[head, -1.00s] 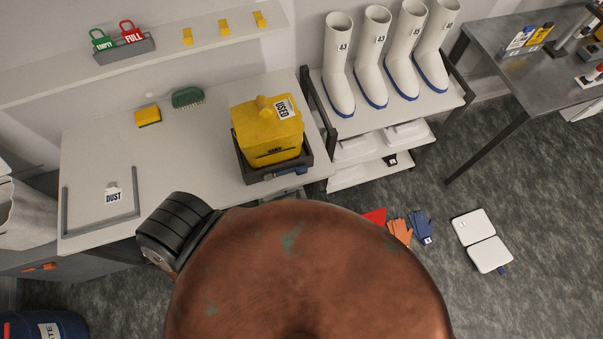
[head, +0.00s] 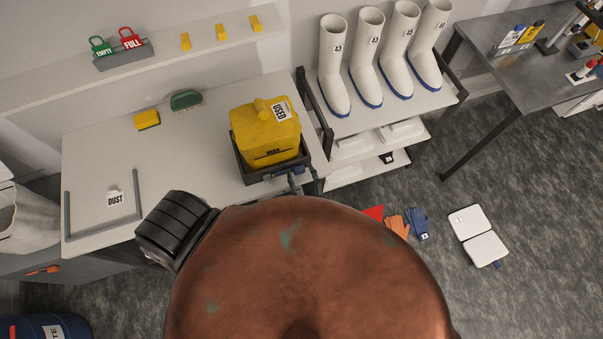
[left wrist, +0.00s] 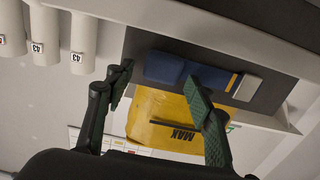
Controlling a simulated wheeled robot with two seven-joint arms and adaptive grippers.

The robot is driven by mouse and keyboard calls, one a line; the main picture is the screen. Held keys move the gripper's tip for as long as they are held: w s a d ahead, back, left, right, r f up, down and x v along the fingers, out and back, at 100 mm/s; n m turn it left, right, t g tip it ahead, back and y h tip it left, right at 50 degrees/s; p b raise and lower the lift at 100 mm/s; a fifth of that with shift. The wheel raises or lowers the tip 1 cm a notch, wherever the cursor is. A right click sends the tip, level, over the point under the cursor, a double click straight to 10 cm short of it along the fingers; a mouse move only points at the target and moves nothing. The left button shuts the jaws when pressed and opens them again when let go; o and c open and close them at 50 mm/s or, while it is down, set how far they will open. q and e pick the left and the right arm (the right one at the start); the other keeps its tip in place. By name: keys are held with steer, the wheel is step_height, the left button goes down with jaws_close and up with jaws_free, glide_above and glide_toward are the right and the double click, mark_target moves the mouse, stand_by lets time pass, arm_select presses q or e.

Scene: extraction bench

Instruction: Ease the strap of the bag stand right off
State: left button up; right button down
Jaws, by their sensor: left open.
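A yellow bag (head: 262,130) with a USED label sits in the dark bag stand (head: 241,170) on the left bench. Its blue strap (head: 299,171) shows at the stand's front, partly behind my fingers. My left gripper (head: 304,182) has come up to the stand's front edge, with its arm hidden below by my body. In the left wrist view the strap (left wrist: 165,67) has a grey end tab (left wrist: 247,88). The open fingers of my left gripper (left wrist: 160,76) stand apart in front of it, one overlapping the strap. I cannot tell whether they touch it. My right gripper is not in view.
A rack with white boots (head: 385,65) stands close right of the bag stand. A yellow sponge (head: 146,120), a green brush (head: 187,100) and a DUST label (head: 115,199) are on the bench. The bench's middle is clear. Gloves (head: 398,227) lie on the floor.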

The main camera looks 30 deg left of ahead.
arm_select(q)
steer(key=shift+c, duration=0.3)
jaws_close()
stand_by(0.3)
